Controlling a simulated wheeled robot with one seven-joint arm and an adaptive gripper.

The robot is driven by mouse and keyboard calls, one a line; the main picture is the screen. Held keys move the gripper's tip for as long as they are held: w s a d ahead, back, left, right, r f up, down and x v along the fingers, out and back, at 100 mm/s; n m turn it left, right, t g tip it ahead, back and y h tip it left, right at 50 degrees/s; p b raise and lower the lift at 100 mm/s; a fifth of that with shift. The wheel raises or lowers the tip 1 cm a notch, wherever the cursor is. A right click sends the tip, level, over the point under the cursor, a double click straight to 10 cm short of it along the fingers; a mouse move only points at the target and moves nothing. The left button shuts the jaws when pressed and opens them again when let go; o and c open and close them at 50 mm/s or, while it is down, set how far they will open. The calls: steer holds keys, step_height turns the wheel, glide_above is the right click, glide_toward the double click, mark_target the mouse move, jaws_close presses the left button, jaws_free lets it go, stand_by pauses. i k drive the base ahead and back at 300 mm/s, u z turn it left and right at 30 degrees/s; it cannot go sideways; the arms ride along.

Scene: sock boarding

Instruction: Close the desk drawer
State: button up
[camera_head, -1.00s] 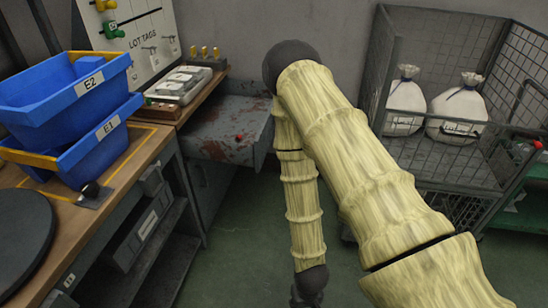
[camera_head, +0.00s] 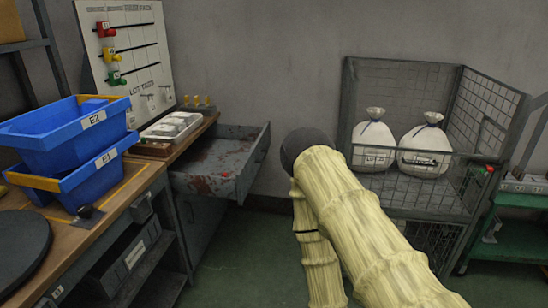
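The desk drawer (camera_head: 215,170) is grey metal with reddish-brown stains inside. It stands pulled out from the end of the wooden-topped desk (camera_head: 128,190), near the back wall, and its inside looks empty. A small red spot (camera_head: 226,174) shows on its near side. My arm, with a pale, bamboo-like surface, crosses the right half of the view, to the right of the drawer and apart from it in the picture. My gripper is outside the picture, below the bottom edge.
Blue bins E2 (camera_head: 65,135) and E1 (camera_head: 80,178) are stacked on the desk. A tray with white packs (camera_head: 172,127) sits above the drawer. A wire cage cart (camera_head: 420,205) with two white sacks stands right.

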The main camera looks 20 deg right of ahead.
mark_target(239, 152)
steer(key=z, duration=0.35)
steer(key=i, duration=1.1)
steer(key=u, duration=0.75)
steer(key=k, duration=0.4)
steer(key=z, duration=0.75)
